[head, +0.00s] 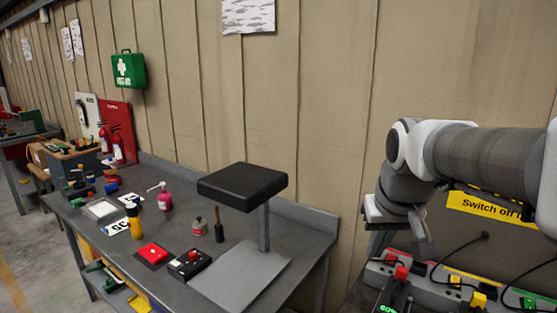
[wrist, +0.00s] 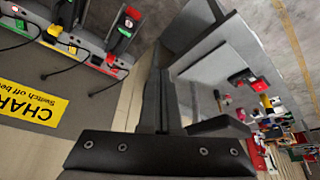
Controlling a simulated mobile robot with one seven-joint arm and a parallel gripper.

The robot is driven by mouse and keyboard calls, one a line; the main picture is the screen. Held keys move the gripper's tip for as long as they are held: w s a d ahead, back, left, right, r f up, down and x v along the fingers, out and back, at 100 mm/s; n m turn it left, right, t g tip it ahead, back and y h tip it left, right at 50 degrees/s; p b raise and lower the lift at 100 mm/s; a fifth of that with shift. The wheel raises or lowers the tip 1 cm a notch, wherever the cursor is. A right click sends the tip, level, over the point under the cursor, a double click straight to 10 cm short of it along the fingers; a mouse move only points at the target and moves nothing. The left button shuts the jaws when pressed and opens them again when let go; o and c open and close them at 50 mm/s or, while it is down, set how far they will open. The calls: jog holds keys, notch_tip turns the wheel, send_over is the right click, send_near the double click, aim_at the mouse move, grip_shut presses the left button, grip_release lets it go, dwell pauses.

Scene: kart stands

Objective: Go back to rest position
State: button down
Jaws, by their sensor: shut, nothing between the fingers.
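My gripper (head: 424,243) shows at the right of the head view, below my arm's wrist, in front of the wall and above the charging station (head: 375,265). In the wrist view its dark fingers (wrist: 160,78) are together with nothing between them. The grey workbench (head: 320,222) stands to the left of my gripper, apart from it. Part of the fingertips in the head view is hard to make out against the station.
The bench holds a black padded stand (head: 243,182), a red button box (head: 190,263), a pink bottle (head: 165,198) and a yellow bottle (head: 134,220). Cables (head: 458,258) hang around the charging station. A green first-aid box (head: 128,69) is on the wall. Floor shows at far left.

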jog(key=s+a+f, duration=0.1)
jog(key=s+f, duration=0.1)
jog(key=s, duration=0.5)
jog(key=s+a+f+t, duration=0.1)
jog(key=s+f, duration=0.1)
jog(key=s, duration=0.5)
jog(key=shift+s+a+f, duration=0.15)
jog(key=shift+s+a, duration=0.05)
jog(key=shift+a, duration=0.2)
jog(key=shift+d, duration=0.1)
